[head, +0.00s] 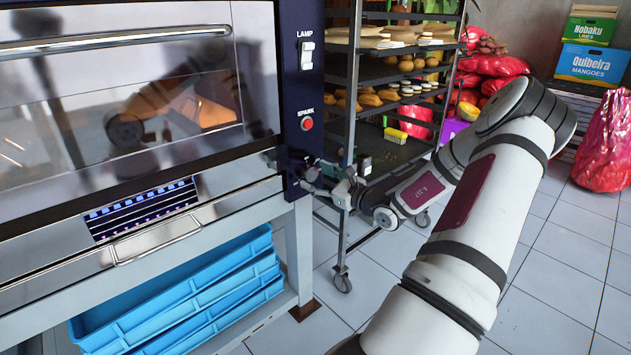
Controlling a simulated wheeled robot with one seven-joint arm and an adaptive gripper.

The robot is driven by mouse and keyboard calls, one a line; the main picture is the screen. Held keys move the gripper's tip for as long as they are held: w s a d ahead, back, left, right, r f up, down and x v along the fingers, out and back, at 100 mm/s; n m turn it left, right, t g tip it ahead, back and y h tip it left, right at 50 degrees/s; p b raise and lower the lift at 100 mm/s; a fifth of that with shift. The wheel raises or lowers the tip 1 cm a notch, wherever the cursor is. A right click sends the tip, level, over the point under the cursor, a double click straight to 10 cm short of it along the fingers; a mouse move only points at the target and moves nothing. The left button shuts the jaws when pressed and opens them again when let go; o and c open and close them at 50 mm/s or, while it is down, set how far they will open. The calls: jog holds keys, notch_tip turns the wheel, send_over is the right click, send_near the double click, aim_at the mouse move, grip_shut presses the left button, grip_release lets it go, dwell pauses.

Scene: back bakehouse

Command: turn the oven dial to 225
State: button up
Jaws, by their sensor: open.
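The oven (115,100) stands at the left, with a glass door, a long handle and a dark blue control panel (287,90) on its right edge. The panel carries a white switch marked LAMP and a red button marked SPARK. My gripper (309,179) is at the lower part of this panel, below the red button, with its fingers toward the panel. It is open. The dial cannot be made out clearly; the fingers cover that part of the panel. I cannot tell whether they touch the dial or what it is set to.
A wheeled rack (353,95) with trays of bread and pastries stands right behind the panel, close to my gripper. Blue crates (190,300) are stacked under the oven. Red sacks (604,150) and fruit boxes (592,64) are at the far right.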

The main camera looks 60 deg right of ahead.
jog(key=shift+w, duration=0.5)
jog(key=c, duration=1.1)
jog(key=shift+c, duration=0.2)
